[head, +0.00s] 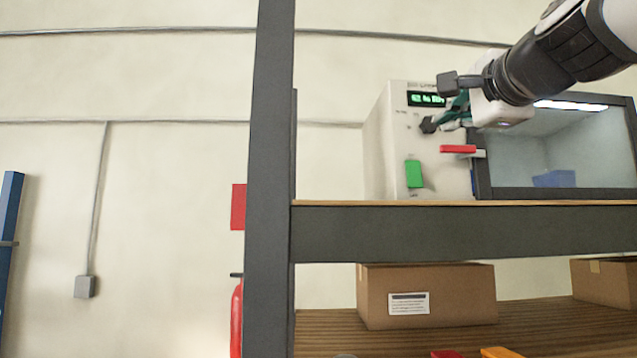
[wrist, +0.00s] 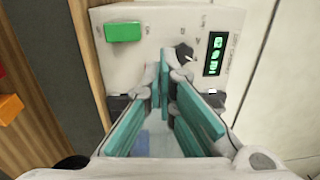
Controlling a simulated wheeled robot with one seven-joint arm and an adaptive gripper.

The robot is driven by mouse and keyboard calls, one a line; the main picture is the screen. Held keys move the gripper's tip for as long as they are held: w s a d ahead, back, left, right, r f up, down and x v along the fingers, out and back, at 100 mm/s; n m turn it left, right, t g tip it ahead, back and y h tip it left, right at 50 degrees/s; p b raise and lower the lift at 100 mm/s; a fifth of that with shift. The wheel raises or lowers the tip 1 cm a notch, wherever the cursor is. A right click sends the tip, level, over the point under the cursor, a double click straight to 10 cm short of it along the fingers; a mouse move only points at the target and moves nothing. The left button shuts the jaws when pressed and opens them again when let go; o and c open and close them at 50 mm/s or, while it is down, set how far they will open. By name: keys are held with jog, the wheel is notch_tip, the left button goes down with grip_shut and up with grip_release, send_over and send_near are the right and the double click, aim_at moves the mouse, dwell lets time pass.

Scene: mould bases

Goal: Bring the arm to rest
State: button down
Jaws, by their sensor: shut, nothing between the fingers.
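My gripper (head: 448,118) hangs at the upper right of the head view, in front of a white machine (head: 385,150) with a control panel. Its teal-padded fingers point left and down near the panel. The wrist view also shows the fingers (wrist: 168,90), with the panel beyond them. They are shut and hold nothing. I cannot tell whether they touch the panel. My arm reaches in from the upper right corner and hides part of the machine.
The machine has a green button (head: 414,174), a lit display (head: 426,99), a red handle (head: 458,149) and a windowed chamber (head: 540,150) with a blue object inside. It stands on a shelf (head: 460,232). A dark post (head: 268,180) rises left of it. Cardboard boxes (head: 428,285) sit below.

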jog(key=shift+s+r, duration=0.15)
jog(key=shift+s, duration=0.7)
jog(key=s+a+f+n+g, duration=0.2)
jog(key=f+n, duration=0.1)
jog(key=f, duration=0.6)
jog(key=s+a+f+n+g+y, duration=0.1)
jog(key=s+a+f+n+g, duration=0.2)
jog(key=f, duration=0.7)
jog(key=a+f+n+g, duration=0.15)
jog(key=f+n, duration=0.25)
jog(key=f, duration=0.5)
jog(key=s+f+n+g, duration=0.3)
jog(key=s+f, duration=0.3)
jog(key=f, duration=0.4)
jog(key=s+d+f+n+g+h, duration=0.1)
jog(key=s+f+n+g, duration=0.2)
jog(key=f, duration=0.8)
jog(key=s+n, duration=0.2)
jog(key=s, duration=0.2)
jog(key=shift+g, duration=0.35)
jog(key=shift+s, duration=0.1)
